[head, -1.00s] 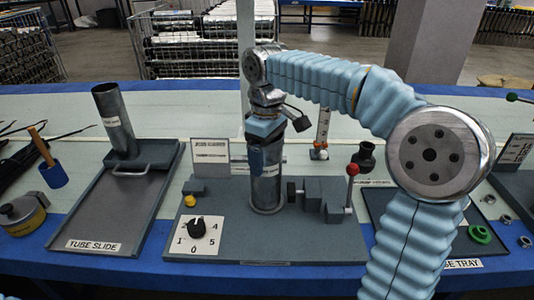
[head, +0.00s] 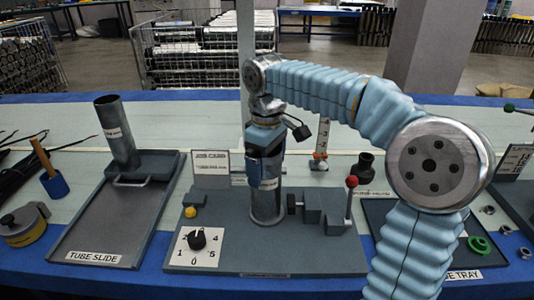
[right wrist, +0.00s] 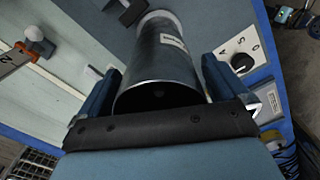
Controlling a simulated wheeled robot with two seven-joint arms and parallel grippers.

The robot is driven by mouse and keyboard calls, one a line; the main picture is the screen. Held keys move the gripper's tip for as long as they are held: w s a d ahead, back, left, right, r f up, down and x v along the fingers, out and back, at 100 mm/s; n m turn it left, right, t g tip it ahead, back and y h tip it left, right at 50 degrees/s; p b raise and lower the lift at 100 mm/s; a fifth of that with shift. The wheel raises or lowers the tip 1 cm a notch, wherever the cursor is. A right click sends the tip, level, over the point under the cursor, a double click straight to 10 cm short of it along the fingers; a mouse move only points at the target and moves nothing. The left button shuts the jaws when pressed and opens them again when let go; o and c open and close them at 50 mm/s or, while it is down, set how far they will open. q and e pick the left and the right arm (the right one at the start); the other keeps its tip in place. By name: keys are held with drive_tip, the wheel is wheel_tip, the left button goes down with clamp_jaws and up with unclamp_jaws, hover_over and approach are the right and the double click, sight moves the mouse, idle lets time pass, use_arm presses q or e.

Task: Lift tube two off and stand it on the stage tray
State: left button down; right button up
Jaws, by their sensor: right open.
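A grey metal tube (head: 266,207) stands upright on the central grey base, with a small pale label on its side; I cannot read whether it says two. It also shows in the right wrist view (right wrist: 162,58), where its open end faces the camera. My right gripper (head: 264,165) is over the upper part of this tube. In the right wrist view my right gripper (right wrist: 158,95) is open, with one finger on each side of the tube. The stage tray (head: 378,212) lies at the right, partly hidden behind my right arm. My left gripper is not in view.
The central base (head: 215,259) carries a numbered dial (head: 196,239), a yellow button and a red-knobbed lever (head: 351,183). A tube slide tray (head: 118,220) with another tube (head: 117,137) stands left. A green ring (head: 479,244) lies at the right.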

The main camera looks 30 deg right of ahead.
wheel_tip(320, 180, up, 14)
drive_tip(key=shift+f, duration=0.15)
